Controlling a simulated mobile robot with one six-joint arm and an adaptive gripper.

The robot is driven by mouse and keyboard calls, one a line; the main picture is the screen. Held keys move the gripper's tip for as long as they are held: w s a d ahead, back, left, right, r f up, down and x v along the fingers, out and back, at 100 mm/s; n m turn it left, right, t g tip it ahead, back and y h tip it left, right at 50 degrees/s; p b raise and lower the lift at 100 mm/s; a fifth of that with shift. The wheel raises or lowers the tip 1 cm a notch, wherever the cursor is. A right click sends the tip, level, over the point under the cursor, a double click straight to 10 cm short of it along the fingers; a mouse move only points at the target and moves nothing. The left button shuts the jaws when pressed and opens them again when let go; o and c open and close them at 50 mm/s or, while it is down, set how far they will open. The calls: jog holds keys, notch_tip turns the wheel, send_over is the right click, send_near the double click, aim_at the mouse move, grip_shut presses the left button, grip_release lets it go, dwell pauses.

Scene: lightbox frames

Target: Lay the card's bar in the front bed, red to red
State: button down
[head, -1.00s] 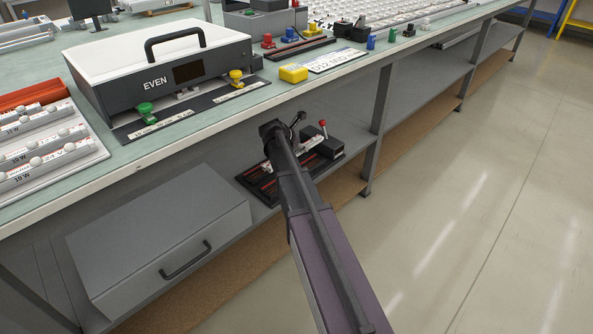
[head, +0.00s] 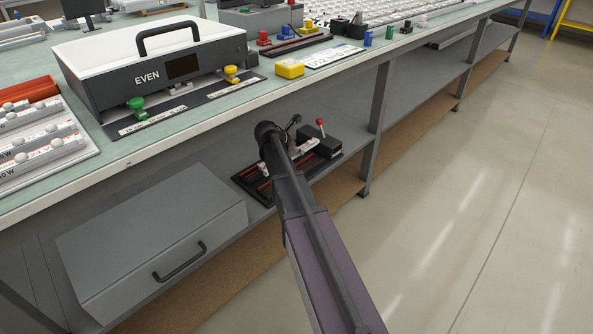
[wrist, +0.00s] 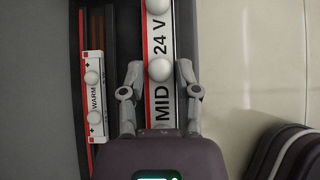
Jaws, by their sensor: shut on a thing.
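In the wrist view my gripper (wrist: 159,88) has a finger on each side of a white bar (wrist: 161,42) marked "MID 24 V", with round white beads and a red stripe along its left edge. The bar points up the picture and runs out at the top. Left of it is a dark bed (wrist: 110,25) with long slots and reddish lines. A shorter bar (wrist: 97,125) marked "WARM" lies at the bed's left. A card (head: 335,56) lies on the bench top.
A lever with a red knob (head: 320,122) stands on the shelf behind my arm. A grey drawer box (head: 150,235) is at the shelf's left, and a bench leg (head: 379,110) at the right. The "EVEN" box (head: 150,80) is on the bench top. The bench edge overhangs the shelf.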

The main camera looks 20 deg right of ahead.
jog(key=shift+f+b, duration=1.4)
jog(key=shift+f, duration=0.4)
jog(key=shift+f, duration=0.1)
jog(key=shift+f+b, duration=1.8)
jog(key=shift+b, duration=0.1)
jog(key=shift+c, duration=1.7)
grip_release()
jog(key=shift+r, duration=0.15)
jog(key=shift+p+v, duration=0.85)
jog(key=shift+v, duration=0.2)
jog(key=p+v, duration=0.7)
jog(key=v, duration=0.2)
jog(key=shift+s+a+r, duration=0.2)
jog(key=shift+a, duration=0.15)
